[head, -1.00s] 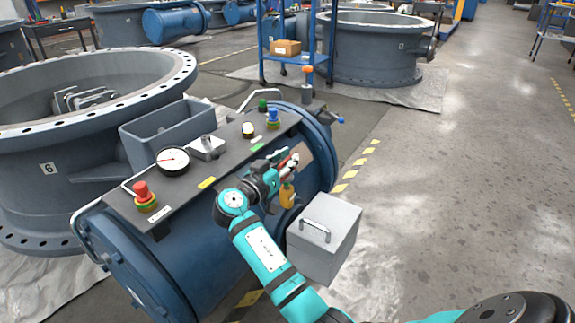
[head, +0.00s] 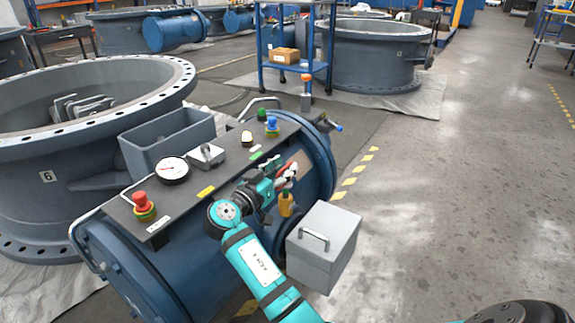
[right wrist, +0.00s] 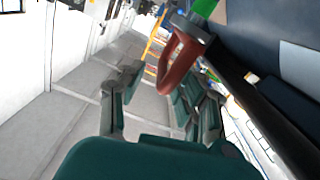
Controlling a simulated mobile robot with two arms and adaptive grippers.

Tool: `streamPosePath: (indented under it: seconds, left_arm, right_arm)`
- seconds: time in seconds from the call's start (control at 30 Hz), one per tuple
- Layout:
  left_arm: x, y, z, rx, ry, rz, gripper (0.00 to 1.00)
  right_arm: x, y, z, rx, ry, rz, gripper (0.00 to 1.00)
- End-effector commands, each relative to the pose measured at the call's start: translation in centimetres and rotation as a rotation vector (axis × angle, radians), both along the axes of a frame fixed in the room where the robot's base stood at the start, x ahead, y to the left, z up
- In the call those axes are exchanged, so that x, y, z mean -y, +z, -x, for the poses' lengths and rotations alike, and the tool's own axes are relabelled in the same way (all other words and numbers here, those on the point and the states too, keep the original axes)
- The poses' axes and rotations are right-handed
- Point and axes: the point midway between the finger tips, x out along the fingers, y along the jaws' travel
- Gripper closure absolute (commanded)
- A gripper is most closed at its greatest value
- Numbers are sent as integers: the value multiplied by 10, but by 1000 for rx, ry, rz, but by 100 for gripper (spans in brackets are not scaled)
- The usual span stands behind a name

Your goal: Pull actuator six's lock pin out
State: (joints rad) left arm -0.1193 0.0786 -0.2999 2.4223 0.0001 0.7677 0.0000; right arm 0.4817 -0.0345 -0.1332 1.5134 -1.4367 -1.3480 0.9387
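Actuator six is the blue cylinder (head: 180,268) beside the grey valve ring marked 6 (head: 48,177). A red loop handle (right wrist: 176,72), which looks like the lock pin's handle, shows in the right wrist view with a metal fitting and a green part beside it. In the head view red shows small at my right gripper (head: 286,178), at the actuator's right side. My right gripper is open in the right wrist view (right wrist: 160,88). The loop lies at its right finger and partly overlaps it; contact is unclear. The pin's shaft is hidden. My left gripper is not in view.
A yellow-orange tag or lock (head: 286,204) hangs just below the gripper. A grey box with a handle (head: 335,240) sits close to its right. Floor at right is clear.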

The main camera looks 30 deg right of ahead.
Motion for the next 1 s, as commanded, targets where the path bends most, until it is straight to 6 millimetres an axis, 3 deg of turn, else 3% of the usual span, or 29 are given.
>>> streamPosePath:
  seconds: [0.1,0.33,1.0]
  left_arm:
    - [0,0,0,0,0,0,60]
    - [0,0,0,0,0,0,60]
    - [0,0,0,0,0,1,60]
  right_arm:
    - [-21,0,8,0,2,-2,65]
    - [-45,1,19,1,-2,1,65]
    - [-48,1,21,2,-2,2,65]
